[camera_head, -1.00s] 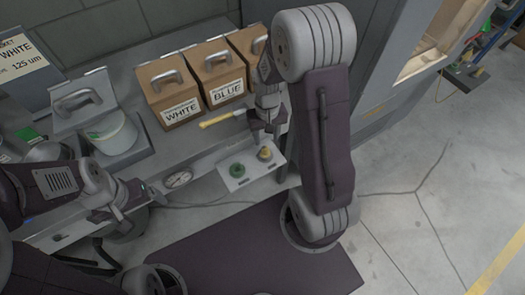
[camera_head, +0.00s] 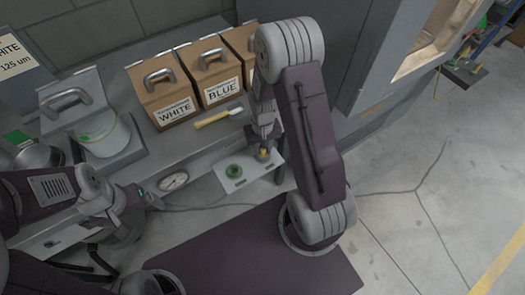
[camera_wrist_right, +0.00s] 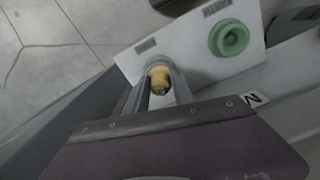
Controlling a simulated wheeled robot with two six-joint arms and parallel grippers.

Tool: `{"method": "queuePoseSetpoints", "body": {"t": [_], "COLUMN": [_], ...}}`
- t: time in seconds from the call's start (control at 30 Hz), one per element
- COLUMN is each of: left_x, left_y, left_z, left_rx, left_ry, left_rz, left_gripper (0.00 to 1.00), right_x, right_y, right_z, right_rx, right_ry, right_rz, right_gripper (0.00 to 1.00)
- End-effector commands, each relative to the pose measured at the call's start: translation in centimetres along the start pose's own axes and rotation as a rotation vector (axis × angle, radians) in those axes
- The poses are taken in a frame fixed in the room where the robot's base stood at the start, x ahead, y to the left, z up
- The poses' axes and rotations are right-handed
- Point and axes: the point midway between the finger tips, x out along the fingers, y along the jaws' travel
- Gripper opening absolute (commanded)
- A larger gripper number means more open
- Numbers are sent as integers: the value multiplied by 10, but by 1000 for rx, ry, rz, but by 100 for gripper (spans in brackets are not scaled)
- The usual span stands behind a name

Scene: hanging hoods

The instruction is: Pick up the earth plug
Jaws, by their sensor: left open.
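A yellow plug (camera_head: 264,154) sits at the right part of a small white panel on the bench's front edge. It also shows in the right wrist view (camera_wrist_right: 160,79), between the fingers of my right gripper (camera_wrist_right: 160,88). In the head view my right gripper (camera_head: 263,143) reaches down over the plug. Whether the fingers press on it I cannot tell. My left gripper (camera_head: 137,198) is open, at the lower left near a round gauge, away from the panel.
The white panel (camera_head: 222,181) juts out from the grey bench. A yellow-handled tool (camera_head: 211,119) lies behind it. Brown boxes labelled WHITE (camera_head: 172,107) and BLUE (camera_head: 220,84) stand further back. A white tub (camera_head: 104,137) is at the left. Floor at right is open.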

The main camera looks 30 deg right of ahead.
Motion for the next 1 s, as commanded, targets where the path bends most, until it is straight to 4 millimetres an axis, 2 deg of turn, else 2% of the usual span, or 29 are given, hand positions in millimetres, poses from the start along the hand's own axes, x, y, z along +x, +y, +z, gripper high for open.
{"method": "queuePoseSetpoints", "body": {"t": [0.03, 0.07, 0.1, 0.43, 0.57, 0.7, 1.0], "left_x": [0, 0, 0, -1, -6, -14, -23], "left_y": [0, 0, 0, 0, 0, 0, 0], "left_z": [0, 0, 0, 0, -1, -1, -2], "left_rx": [0, 0, 0, 0, 0, 0, 0], "left_ry": [0, 0, 0, 0, 0, 0, 0], "left_rz": [0, 0, 0, 0, 0, 0, 0], "left_gripper": [91, 91, 91, 91, 91, 91, 91], "right_x": [0, 0, 0, -4, -18, -45, -85], "right_y": [0, 0, 0, 0, 0, 0, 37], "right_z": [0, 0, 0, 0, -1, -2, 58], "right_rx": [0, 0, 0, 0, 0, 0, 6], "right_ry": [0, 0, 0, 2, 3, 6, 3], "right_rz": [0, 0, 0, 0, 0, 0, 0], "right_gripper": [12, 4, 0, 0, 0, 0, 0]}}
